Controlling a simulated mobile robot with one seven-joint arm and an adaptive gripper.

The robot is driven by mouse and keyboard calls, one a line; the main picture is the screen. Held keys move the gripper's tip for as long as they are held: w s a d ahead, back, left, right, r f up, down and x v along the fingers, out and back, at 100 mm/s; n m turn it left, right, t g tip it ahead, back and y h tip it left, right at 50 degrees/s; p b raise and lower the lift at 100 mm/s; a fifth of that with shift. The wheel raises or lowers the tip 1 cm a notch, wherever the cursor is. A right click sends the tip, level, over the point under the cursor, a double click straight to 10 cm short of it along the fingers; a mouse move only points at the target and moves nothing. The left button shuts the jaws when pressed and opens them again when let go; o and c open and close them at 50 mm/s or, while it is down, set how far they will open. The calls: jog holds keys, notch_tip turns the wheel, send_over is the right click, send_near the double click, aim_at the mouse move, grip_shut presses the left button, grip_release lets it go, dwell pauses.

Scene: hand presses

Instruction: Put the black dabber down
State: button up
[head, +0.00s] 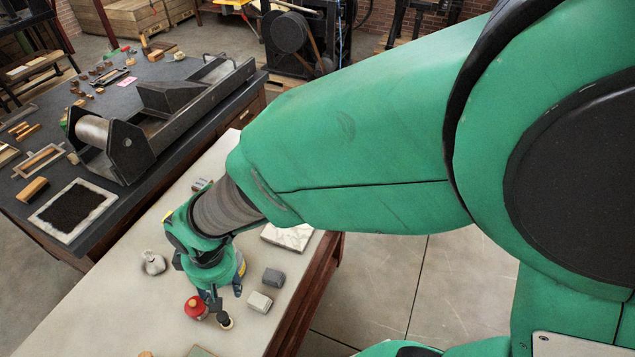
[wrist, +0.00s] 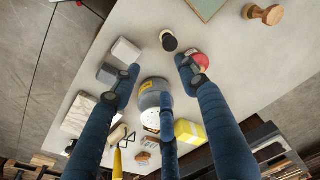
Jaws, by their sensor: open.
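The black dabber (wrist: 170,44), small and round with a pale end, is on the pale tabletop (wrist: 222,68) in the wrist view. It also shows in the head view (head: 226,322), just below my fingers. My gripper (head: 225,294) is open and over the table. In the wrist view its blue fingers (wrist: 160,72) are spread, with nothing between them that I can see held. The dabber lies beyond the fingertips, apart from them in the wrist view. The exact height of the fingers over the table is hard to tell.
A red-topped pot (head: 196,307) is close beside my fingers. A wooden-handled stamp (wrist: 268,14), a grey round pot (wrist: 152,92) and a yellow box (wrist: 188,132) also stand nearby. Bare tabletop lies left of the red pot.

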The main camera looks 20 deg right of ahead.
jog(key=w+d+r+m+t, duration=0.1)
jog(key=d+r+m+t, duration=0.25)
jog(key=d+r, duration=1.3)
jog(key=s+d+r+m+t, duration=0.1)
jog(key=s+d+r+m, duration=0.3)
jog(key=s+d+r, duration=0.4)
jog(key=d+r, duration=0.1)
jog(key=d, duration=0.2)
jog(key=shift+s+d+r+h, duration=0.15)
jog(key=shift+d+r+h, duration=0.15)
jog(key=shift+d+h, duration=0.1)
